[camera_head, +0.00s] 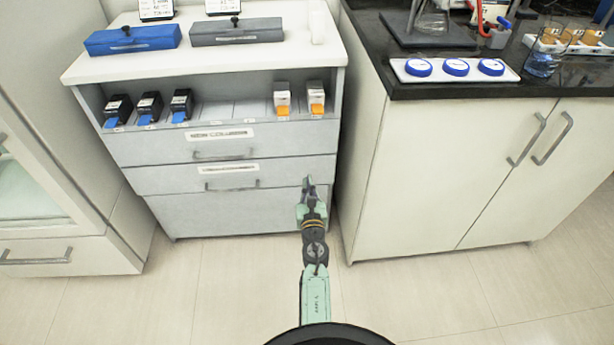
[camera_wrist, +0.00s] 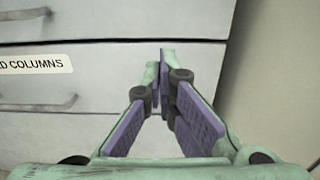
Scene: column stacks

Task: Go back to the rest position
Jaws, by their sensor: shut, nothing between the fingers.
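My gripper (camera_head: 307,187) is in front of the lower right part of the white drawer cabinet (camera_head: 240,213) in the head view. In the wrist view its purple-padded fingers (camera_wrist: 166,75) converge at the tips, shut and empty. The drawer fronts and a label ending in "COLUMNS" (camera_wrist: 36,64) show behind and left of the fingers. Whether the fingertips touch the cabinet front cannot be told.
The cabinet's shelf holds black-and-blue boxes (camera_head: 150,107) and white-and-orange boxes (camera_head: 316,98). A blue case (camera_head: 132,40) and a grey case (camera_head: 236,32) lie on top. A black-topped counter (camera_head: 440,83) stands right. Floor (camera_head: 240,290) in front is clear.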

